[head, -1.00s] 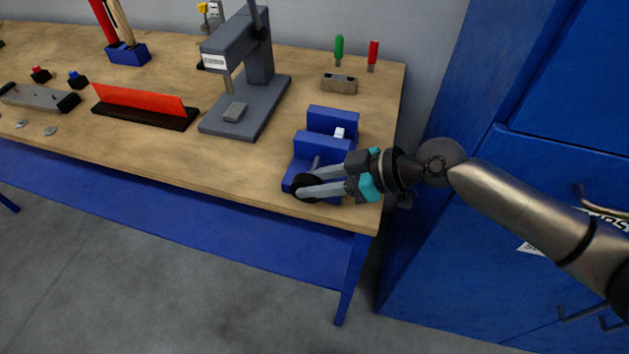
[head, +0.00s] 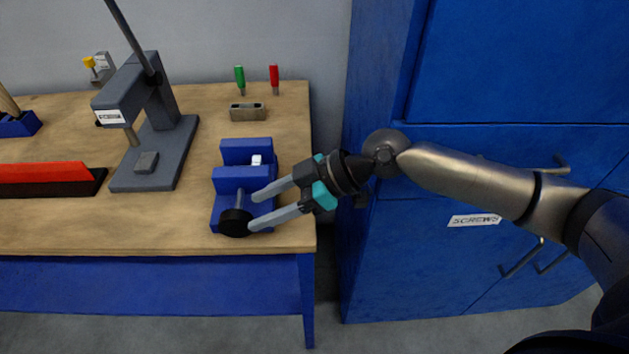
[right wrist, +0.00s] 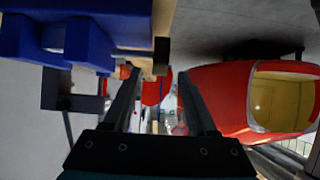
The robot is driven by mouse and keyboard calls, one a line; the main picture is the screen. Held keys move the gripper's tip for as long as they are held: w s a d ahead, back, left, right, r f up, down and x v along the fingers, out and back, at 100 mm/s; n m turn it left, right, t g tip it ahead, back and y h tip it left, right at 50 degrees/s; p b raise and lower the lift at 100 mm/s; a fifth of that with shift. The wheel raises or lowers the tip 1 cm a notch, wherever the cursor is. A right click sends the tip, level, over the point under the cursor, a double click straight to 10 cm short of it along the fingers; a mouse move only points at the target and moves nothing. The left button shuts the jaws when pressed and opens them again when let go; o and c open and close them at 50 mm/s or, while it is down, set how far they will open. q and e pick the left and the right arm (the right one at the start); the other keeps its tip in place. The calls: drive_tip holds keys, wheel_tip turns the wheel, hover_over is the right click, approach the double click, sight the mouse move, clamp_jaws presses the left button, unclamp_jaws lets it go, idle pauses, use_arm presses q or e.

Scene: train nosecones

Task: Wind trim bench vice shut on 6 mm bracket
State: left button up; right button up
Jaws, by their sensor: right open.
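The blue trim bench vice (head: 229,175) stands at the right front of the bench. Its black handwheel (head: 234,224) faces the front edge. A small white piece (head: 257,160), perhaps the bracket, sits by the jaws; whether they grip it I cannot tell. My right gripper (head: 252,212) is open at the handwheel, coming from the right. In the right wrist view the vice (right wrist: 88,42) is at upper left and the dark handwheel (right wrist: 161,56) shows edge-on between the fingertips (right wrist: 160,72); contact is unclear. My left gripper is out of view.
A grey press (head: 150,155) stands left of the vice. A small grey block (head: 247,112) and green (head: 239,78) and red (head: 274,78) handled tools are behind it. A blue cabinet (head: 470,255) stands right of the bench. A red train nosecone (right wrist: 225,95) shows in the wrist view.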

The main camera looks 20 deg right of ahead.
drive_tip(key=v, duration=1)
